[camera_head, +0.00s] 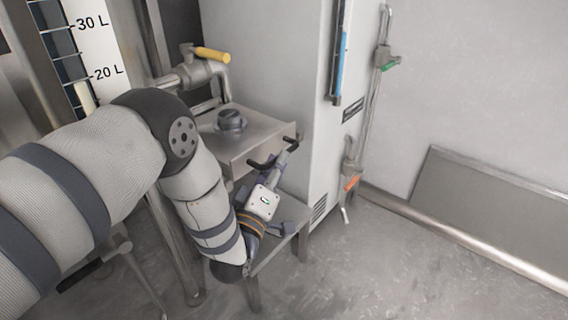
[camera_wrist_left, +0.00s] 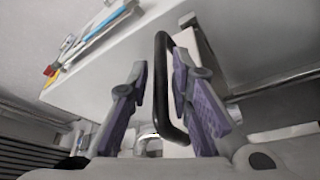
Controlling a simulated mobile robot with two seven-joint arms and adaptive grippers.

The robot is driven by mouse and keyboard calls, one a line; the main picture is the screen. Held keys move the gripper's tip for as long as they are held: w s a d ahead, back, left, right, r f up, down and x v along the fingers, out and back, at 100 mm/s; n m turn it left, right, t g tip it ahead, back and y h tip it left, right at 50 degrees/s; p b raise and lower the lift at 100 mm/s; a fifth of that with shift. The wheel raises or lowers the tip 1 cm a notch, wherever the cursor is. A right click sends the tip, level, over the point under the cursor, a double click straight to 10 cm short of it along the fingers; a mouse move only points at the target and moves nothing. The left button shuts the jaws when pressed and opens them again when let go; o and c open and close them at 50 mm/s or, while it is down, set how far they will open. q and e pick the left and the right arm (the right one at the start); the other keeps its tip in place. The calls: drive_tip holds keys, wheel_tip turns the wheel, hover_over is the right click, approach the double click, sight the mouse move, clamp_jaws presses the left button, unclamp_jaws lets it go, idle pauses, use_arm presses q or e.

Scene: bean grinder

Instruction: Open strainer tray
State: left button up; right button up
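The strainer tray's metal housing (camera_head: 262,139) stands against the tall grey cabinet in the head view, with a round dark knob on top. A black bar handle (camera_head: 258,165) sticks out from its front. My left gripper (camera_head: 277,164) is at this handle in the head view. In the left wrist view the black handle (camera_wrist_left: 161,85) stands between the two purple-padded fingers of my left gripper (camera_wrist_left: 160,68). The fingers are apart, with a gap showing on the left side of the handle. The right finger looks close to it; contact cannot be told. My right gripper is not in view.
The tall grey cabinet (camera_head: 265,60) stands behind. A pipe with a yellow-handled valve (camera_head: 212,54) is at the back left. A low metal stand (camera_head: 270,250) is under the gripper. Wall pipes with green and orange handles are to the right. The floor at right is clear.

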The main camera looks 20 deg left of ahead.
use_arm(q)
drive_tip(key=shift+x, duration=1.25)
clamp_jaws()
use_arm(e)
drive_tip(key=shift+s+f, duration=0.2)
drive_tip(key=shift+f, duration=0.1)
